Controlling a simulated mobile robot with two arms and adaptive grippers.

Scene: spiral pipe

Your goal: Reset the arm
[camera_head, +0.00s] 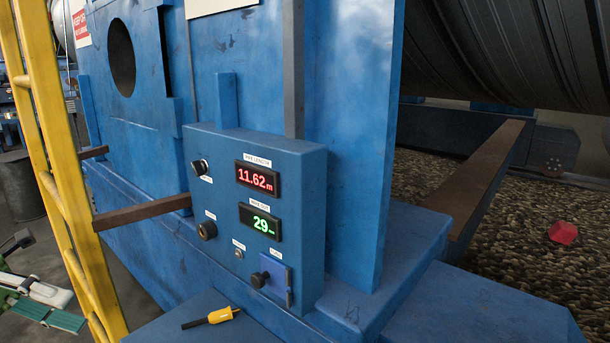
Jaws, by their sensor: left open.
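My left gripper (50,302) is at the lower left edge of the head view, partly cut off by the picture's edge. It has green finger pads and a white body. Its fingers are apart and nothing shows between them. It is left of the yellow ladder, well away from the blue control box (226,262). The box carries a red display reading 11.62 m, a green display reading 29, and several knobs. My right gripper is not in view.
A yellow ladder (62,170) stands between my left gripper and the blue machine (345,120). A yellow-and-black tool (222,315) lies on the blue ledge below the box. A red object (563,232) lies on gravel at right, below a large ribbed pipe (500,45).

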